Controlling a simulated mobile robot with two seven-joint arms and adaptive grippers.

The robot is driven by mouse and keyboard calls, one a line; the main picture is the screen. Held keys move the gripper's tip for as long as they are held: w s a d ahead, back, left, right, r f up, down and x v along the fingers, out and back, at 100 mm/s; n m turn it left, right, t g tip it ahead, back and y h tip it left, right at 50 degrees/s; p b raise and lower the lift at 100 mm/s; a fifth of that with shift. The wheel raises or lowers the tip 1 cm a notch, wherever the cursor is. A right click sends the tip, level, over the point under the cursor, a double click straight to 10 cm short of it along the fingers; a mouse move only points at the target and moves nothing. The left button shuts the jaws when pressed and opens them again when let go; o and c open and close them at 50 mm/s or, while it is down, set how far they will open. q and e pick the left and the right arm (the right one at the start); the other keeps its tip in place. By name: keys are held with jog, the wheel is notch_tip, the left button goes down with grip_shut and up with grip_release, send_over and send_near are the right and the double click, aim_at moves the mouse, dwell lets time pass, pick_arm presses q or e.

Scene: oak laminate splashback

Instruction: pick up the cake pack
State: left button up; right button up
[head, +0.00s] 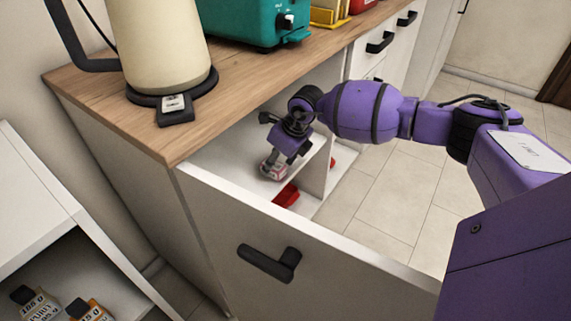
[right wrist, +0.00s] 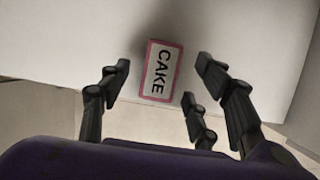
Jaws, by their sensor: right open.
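The cake pack (right wrist: 162,71) is a small box with a pink border and a white face reading "CAKE". It lies on a white shelf (right wrist: 60,40) inside the open cabinet. In the head view the pack (head: 273,169) shows in part just below my right gripper (head: 275,160). In the right wrist view my right gripper (right wrist: 163,85) is open, with one finger left of the pack and two right of it. The fingers look apart from the pack. My left gripper is not in view.
The cabinet door (head: 330,262) stands open in front, with a black handle (head: 270,262). A red item (head: 287,195) lies below the shelf. The worktop (head: 240,95) above holds a cream kettle (head: 160,45) and a teal appliance (head: 255,22).

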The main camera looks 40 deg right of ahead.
jog(key=shift+w+a+f, duration=0.1)
jog(key=shift+w+f, duration=0.3)
jog(key=shift+f, duration=0.2)
jog(key=shift+r, duration=0.1)
jog(key=shift+c, duration=0.4)
jog(key=c, duration=1.2)
